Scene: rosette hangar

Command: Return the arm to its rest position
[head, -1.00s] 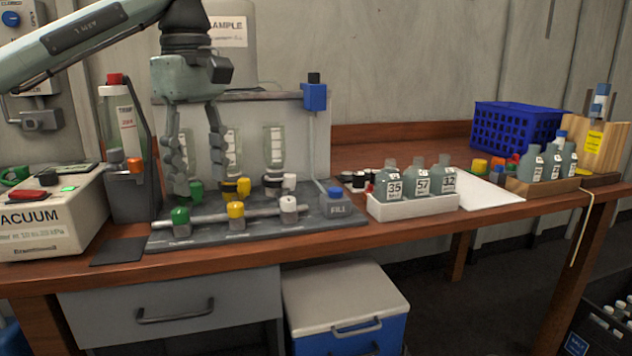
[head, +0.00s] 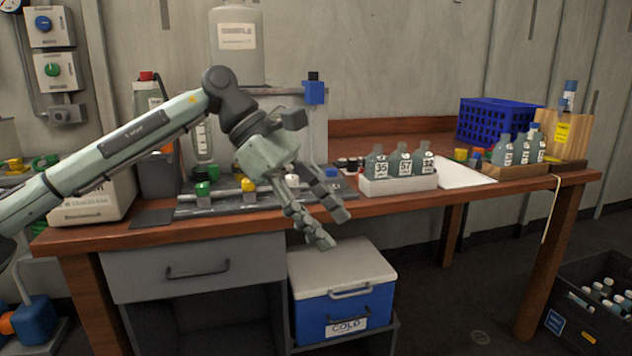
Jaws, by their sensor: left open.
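My left arm reaches in from the left, across the front of the bench. My left gripper (head: 333,230) is open and empty. Its fingers point down and to the right, in the picture over the bench's front edge and above the cooler. The gripper and wrist cover part of the manifold (head: 222,203) with its green, yellow and white valves. A clear bottle (head: 202,140) shows at the manifold behind my forearm. My right gripper is not in view.
A white tray (head: 398,185) with numbered grey bottles stands right of the gripper. A blue crate (head: 495,122) is at the back right. The wooden bench (head: 465,201) has a drawer below. A blue and white cooler (head: 343,280) stands underneath. A dark crate (head: 598,290) is on the floor.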

